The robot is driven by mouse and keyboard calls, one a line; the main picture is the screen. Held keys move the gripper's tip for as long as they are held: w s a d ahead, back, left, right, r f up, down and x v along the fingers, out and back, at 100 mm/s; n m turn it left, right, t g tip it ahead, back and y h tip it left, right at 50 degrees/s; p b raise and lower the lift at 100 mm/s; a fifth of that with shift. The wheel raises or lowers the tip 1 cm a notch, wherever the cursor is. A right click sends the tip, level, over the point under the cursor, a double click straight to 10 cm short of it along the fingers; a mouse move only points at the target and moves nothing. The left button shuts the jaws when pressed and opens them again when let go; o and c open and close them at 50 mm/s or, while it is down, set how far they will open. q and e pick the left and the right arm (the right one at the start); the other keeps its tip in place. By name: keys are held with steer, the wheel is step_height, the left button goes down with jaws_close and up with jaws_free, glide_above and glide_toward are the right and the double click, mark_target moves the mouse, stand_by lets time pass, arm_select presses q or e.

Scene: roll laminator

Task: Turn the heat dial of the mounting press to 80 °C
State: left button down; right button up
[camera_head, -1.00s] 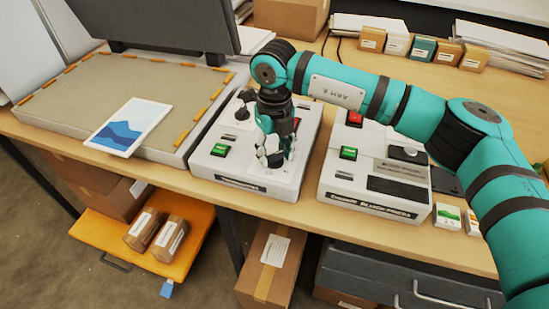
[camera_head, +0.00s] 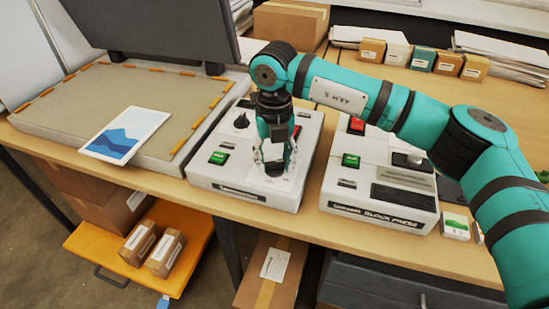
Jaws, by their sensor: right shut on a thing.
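A white control box (camera_head: 232,178) stands beside the flat grey bed, with a green switch (camera_head: 218,158), a black knob (camera_head: 241,121) at its back and a red switch (camera_head: 297,132). Its front label is too small to read. My right gripper (camera_head: 275,167) points down onto the front right part of its top. Its fingers are shut around a dark dial (camera_head: 274,169), which they mostly hide. The dial's scale and pointer cannot be read. My left gripper is not in view.
A second white box labelled Block Press (camera_head: 381,205) stands close on the right, with its own knob (camera_head: 408,159). A blue-and-white print (camera_head: 125,135) lies on the bed (camera_head: 60,108). Small cartons (camera_head: 422,58) line the back. My right arm spans above the second box.

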mark_target(274, 162)
steer(key=shift+r, duration=0.1)
steer(key=o, duration=1.2)
steer(key=shift+c, duration=0.2)
step_height(274, 162, up, 12)
